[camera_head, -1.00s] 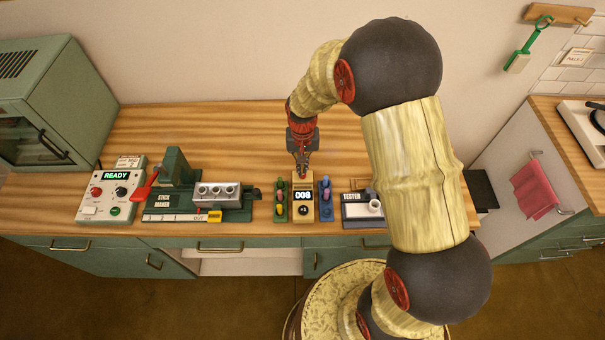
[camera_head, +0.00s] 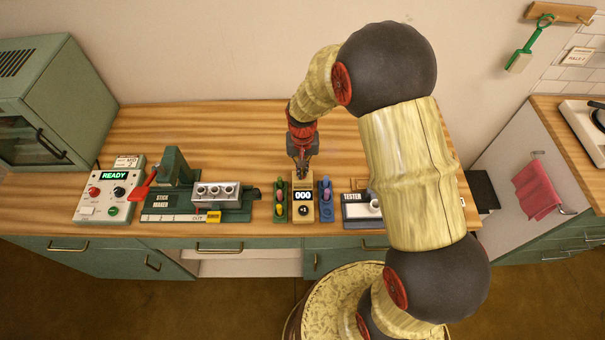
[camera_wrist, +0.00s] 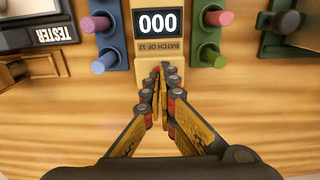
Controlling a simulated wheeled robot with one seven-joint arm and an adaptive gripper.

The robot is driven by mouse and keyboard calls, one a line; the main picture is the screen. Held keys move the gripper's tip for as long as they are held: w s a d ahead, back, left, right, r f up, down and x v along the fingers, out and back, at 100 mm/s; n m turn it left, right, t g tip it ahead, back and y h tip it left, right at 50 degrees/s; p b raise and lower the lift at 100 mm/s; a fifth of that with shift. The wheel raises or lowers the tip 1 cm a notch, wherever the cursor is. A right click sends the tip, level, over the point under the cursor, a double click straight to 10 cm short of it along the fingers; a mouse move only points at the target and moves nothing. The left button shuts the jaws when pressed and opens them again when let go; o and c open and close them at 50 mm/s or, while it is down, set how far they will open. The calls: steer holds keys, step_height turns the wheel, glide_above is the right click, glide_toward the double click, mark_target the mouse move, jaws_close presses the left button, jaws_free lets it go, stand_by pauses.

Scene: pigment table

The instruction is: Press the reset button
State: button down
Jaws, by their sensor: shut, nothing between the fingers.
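The tan counter box (camera_head: 303,212) stands on the table between two small peg racks, and its display reads 000. In the wrist view the counter box (camera_wrist: 173,60) shows the same 000 and the words "BATCH OF 12". My gripper (camera_head: 302,173) is shut and empty, pointing down at the back end of the box. In the wrist view the closed fingertips (camera_wrist: 160,72) are right over that end.
A green rack (camera_head: 281,205) and a blue rack (camera_head: 326,203) with pegs flank the box closely. The stick maker (camera_head: 175,203) and a control panel reading READY (camera_head: 113,208) stand left, the tester (camera_head: 357,212) right. The wooden tabletop (camera_head: 220,130) behind is clear.

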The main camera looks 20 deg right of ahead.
steer(key=shift+r+p, duration=1.75)
steer(key=shift+r, duration=0.95)
steer(key=shift+s, duration=0.25)
steer(key=s+r+n+t+b, duration=0.3)
steer(key=s+r+b, duration=0.6)
steer(key=s+r, duration=1.2)
steer(key=t, duration=0.2)
steer(key=shift+s+n+t, duration=0.3)
steer(key=shift+r, duration=0.15)
